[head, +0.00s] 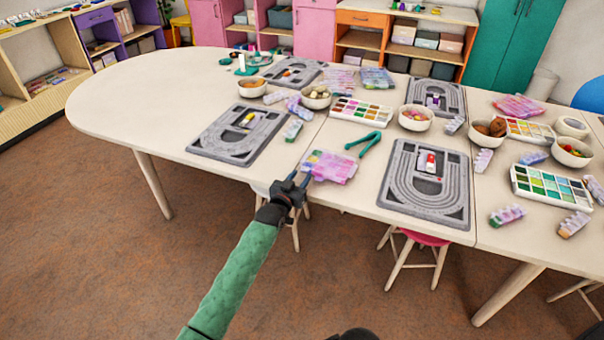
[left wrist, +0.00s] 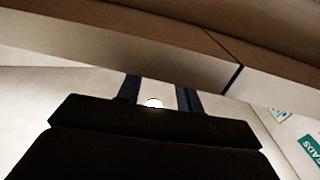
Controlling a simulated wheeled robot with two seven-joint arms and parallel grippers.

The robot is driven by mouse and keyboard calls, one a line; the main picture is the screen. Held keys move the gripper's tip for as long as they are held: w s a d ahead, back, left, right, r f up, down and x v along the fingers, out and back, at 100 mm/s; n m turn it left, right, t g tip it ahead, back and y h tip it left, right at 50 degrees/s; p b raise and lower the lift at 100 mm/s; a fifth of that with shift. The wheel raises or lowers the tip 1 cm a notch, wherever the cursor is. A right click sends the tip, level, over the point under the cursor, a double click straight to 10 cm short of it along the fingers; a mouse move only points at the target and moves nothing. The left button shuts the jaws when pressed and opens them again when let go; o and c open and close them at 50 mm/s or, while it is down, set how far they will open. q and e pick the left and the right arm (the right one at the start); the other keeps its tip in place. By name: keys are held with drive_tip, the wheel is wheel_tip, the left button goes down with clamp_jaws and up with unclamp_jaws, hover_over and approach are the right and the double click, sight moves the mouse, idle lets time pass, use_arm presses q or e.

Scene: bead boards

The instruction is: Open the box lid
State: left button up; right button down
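A translucent pink-purple box (head: 331,167) with coloured contents lies on the table near its front edge. It looks flat, and I cannot make out its lid clearly. My left gripper (head: 291,182) is at the table's front edge, just left of and nearer than the box, apparently not holding it. In the left wrist view my two fingers (left wrist: 160,92) stand apart with no object seen gripped between them. The box cannot be made out in that view. My right gripper is not in view.
The white table (head: 150,90) has its front edge close to my left gripper. Bowls, paint-like trays and small boxes crowd the right; the table's left end is clear.

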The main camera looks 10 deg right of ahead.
use_arm(q)
drive_tip(key=shift+x, duration=1.1)
clamp_jaws()
